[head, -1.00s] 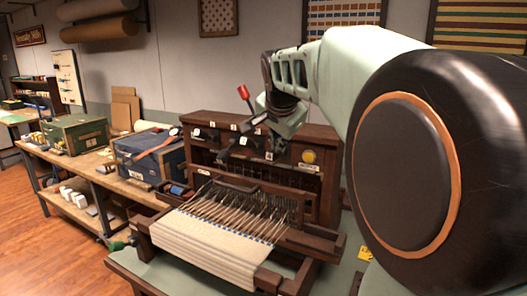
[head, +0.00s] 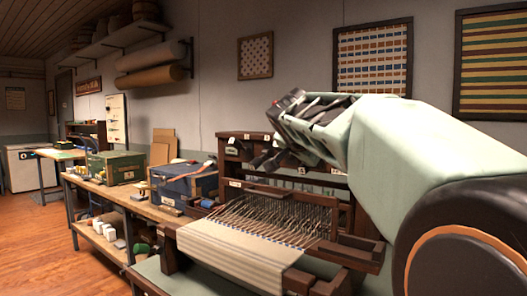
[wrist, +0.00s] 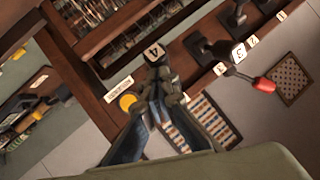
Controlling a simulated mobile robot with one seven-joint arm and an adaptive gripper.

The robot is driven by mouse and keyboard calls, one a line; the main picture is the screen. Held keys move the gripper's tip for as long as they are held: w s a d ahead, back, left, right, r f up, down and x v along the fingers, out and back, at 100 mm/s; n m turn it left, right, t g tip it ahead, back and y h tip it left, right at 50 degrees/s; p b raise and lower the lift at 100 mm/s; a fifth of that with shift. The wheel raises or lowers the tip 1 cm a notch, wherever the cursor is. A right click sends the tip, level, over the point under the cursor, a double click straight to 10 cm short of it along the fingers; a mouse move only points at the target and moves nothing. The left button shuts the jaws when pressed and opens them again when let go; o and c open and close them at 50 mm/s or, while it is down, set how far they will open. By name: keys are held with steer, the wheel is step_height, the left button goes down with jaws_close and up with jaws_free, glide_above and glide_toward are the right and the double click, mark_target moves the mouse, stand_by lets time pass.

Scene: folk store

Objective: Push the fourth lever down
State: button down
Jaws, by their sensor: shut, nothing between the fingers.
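The fourth lever (wrist: 154,50) ends in a dark block marked 4, just beyond my fingertips in the wrist view. My gripper (wrist: 165,92) is shut and empty, very close to this block; I cannot tell whether they touch. The neighbouring lever marked 3 (wrist: 238,52) is to the right. A red-tipped handle (wrist: 265,86) sticks out beside it. In the head view, my gripper (head: 262,160) is in front of the loom's wooden lever panel (head: 232,142), and my arm hides much of that panel.
A yellow button (wrist: 127,101) sits beside the fourth lever. The loom's striped cloth (head: 235,250) and threads lie in front of the panel. A blue box (head: 185,182) and green box (head: 115,167) stand on the workbench at left. Framed textiles (head: 373,58) hang behind.

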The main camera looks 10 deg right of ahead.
steer(key=shift+f+b, duration=0.75)
steer(key=shift+b, duration=0.25)
steer(key=shift+f+b, duration=0.35)
steer(key=shift+b, duration=0.35)
